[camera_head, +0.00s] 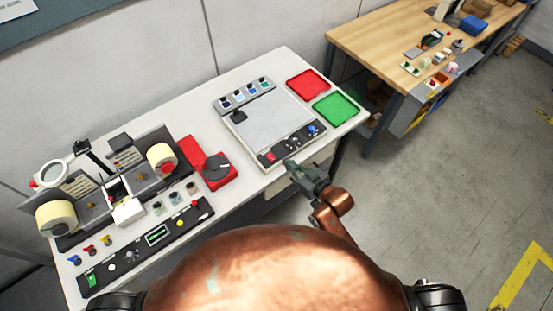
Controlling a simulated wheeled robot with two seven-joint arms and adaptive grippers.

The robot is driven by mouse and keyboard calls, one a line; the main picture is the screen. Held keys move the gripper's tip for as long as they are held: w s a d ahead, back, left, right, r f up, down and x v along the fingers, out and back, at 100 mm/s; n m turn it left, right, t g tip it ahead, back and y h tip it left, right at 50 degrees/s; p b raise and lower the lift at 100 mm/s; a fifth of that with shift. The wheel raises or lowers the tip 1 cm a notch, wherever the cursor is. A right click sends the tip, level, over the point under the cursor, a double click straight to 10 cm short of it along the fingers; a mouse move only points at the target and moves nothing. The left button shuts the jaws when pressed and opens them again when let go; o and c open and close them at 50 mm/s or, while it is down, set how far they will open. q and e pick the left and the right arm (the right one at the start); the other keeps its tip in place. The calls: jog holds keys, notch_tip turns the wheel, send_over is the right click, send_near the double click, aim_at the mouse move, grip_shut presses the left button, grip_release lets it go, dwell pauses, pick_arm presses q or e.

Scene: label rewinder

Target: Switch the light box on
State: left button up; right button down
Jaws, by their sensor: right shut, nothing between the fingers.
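The light box (268,122) lies on the white table, with a flat grey panel that looks unlit. Its front strip (306,138) carries a red switch (270,157), a dark knob or two and a blue knob (311,129). My right gripper (289,164) is shut and empty at the front edge of the box, just right of the red switch. I cannot tell whether its tips touch the strip. Part of the strip is close behind the fingers. My left gripper is not in view.
A red tray (307,84) and a green tray (336,109) lie right of the box. A red device with a dark dial (217,168) stands left of it. The label rewinder (112,187) with its control panel (146,245) fills the table's left. A wooden bench (400,42) stands behind.

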jog(key=p, duration=0.1)
send_over(276, 164)
notch_tip(276, 164, down, 3)
jog(key=shift+w+r, duration=0.1)
jog(key=shift+w, duration=0.05)
notch_tip(276, 164, down, 3)
jog(key=shift+r, duration=0.2)
jog(key=shift+f, duration=0.85)
